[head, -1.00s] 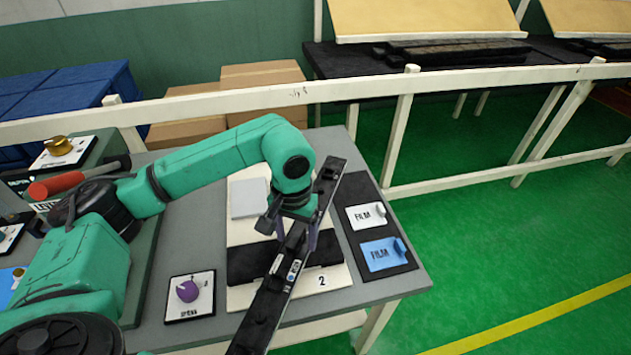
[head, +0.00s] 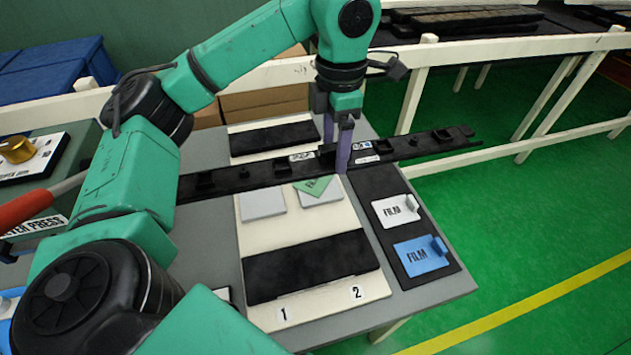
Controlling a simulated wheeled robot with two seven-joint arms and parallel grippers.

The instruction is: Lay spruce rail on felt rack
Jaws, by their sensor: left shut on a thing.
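A long black rail (head: 420,145) with several small clips and white labels along it crosses the table. My left gripper (head: 336,158) points down and is shut on the rail near its middle. The rail's left end is hidden behind my arm, and its right end reaches past the table's right edge. Below it is a cream board (head: 290,225) with a black strip (head: 312,265) at the front and another black strip (head: 275,138) at the back. I cannot tell whether these strips are the felt rack. My right gripper is not in view.
A green piece (head: 313,187) shows just below the rail, over a grey pad. White (head: 397,210) and blue (head: 421,255) FILM pieces lie on a dark mat at right. A red-handled lever press (head: 25,207) stands left. A cream railing (head: 520,45) runs behind.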

